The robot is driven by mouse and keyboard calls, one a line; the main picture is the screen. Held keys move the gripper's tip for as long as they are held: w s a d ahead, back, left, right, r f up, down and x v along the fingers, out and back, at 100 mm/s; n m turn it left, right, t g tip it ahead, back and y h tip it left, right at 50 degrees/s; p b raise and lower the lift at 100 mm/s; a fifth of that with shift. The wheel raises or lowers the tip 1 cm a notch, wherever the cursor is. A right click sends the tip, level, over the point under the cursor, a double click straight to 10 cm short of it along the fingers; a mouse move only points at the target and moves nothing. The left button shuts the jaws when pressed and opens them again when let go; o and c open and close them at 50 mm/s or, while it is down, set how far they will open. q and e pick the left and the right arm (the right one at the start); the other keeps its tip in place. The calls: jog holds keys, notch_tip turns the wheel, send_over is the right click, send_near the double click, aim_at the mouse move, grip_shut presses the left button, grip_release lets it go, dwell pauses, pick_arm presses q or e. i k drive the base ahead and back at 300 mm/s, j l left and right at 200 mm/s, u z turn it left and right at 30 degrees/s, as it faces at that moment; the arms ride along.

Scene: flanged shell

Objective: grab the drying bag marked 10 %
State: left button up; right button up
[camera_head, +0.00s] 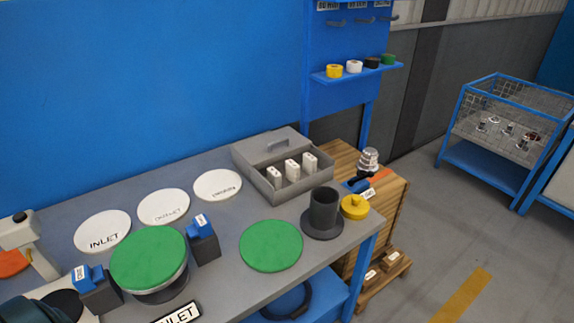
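Three small white packets, which look like the drying bags, stand upright in a row in an open grey box (254,182) at the back right of the bench. They are the left packet (274,177), the middle packet (292,170) and the right packet (310,162). Their marks are too small to read, so I cannot tell which is the 10 % one. Neither of my grippers can be made out. A dark rounded shape at the lower left corner is cut off by the picture edge, and I cannot tell what it is.
A green-topped round shell (149,262) stands front left between blue-topped dark blocks. A green disc (271,246), a dark flanged cylinder (322,213) and a yellow knobbed part (354,207) are right of it. White labelled discs (163,207) lie behind. A wooden crate (392,207) stands beyond the bench.

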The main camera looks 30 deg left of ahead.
aim_at(310, 161)
jog(key=i+l+u, duration=0.2)
jog(key=u, duration=0.25)
jog(key=i+l+u, duration=0.15)
jog(key=l+u, duration=0.15)
jog(key=u, duration=0.2)
jog(key=i+l+u, duration=0.15)
jog(key=l+u, duration=0.3)
jog(key=j, duration=0.1)
